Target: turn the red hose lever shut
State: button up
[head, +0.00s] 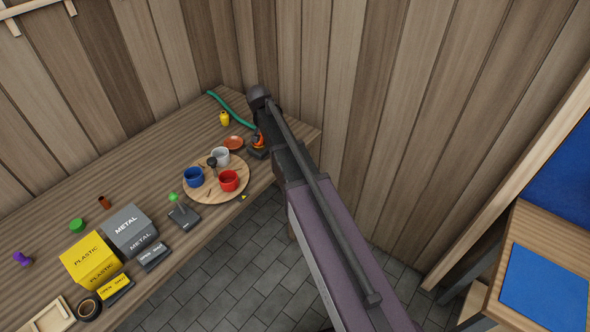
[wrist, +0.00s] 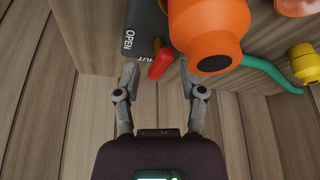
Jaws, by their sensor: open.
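The red lever (wrist: 161,63) shows in the wrist view beside a bulky orange body (wrist: 212,42), on a dark base plate (wrist: 142,35) lettered OPEN and SHUT. The lever's rounded tip points toward my gripper, close to the SHUT lettering. My gripper (wrist: 158,76) is open, one finger on each side of the lever's tip; I cannot tell whether either finger touches it. In the head view the orange body (head: 258,140) stands near the bench's right end, partly behind my arm. The lever is not clear there.
A green hose (wrist: 270,72) runs from beside the orange body, near a yellow object (wrist: 304,64). A round wooden board (head: 207,193) with blue, white and red mugs sits left of the valve. The plank wall is close behind the bench's right end.

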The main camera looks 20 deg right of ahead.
jog(key=shift+d+n+t+y, duration=0.2)
jog(key=shift+n+y, duration=0.5)
jog(key=shift+n, duration=1.1)
jog(key=shift+d+n+t+y, duration=0.15)
jog(key=shift+n+y, duration=0.55)
jog(key=shift+n, duration=1.1)
jog(key=shift+n+g+y, duration=0.25)
jog(key=shift+n+y, duration=0.3)
jog(key=shift+n, duration=1.05)
jog(key=shift+n+g+y, duration=0.2)
jog(key=shift+n+y, duration=0.35)
jog(key=shift+n, duration=1.05)
jog(key=p+v, duration=1.3)
jog(key=v, duration=0.1)
jog(key=s+a+f+m+g+h+b, duration=0.1)
jog(key=s+f+m+b, duration=0.1)
jog(key=s, duration=1)
jog(key=s+a+f+m+g+h+b, duration=0.1)
jog(key=s+m, duration=0.4)
jog(key=s, duration=0.7)
jog(key=shift+s+a+f+g+h+b, duration=0.3)
jog(key=shift+a+f+g+b, duration=0.15)
jog(key=shift+f+g, duration=0.5)
jog(key=shift+f, duration=0.15)
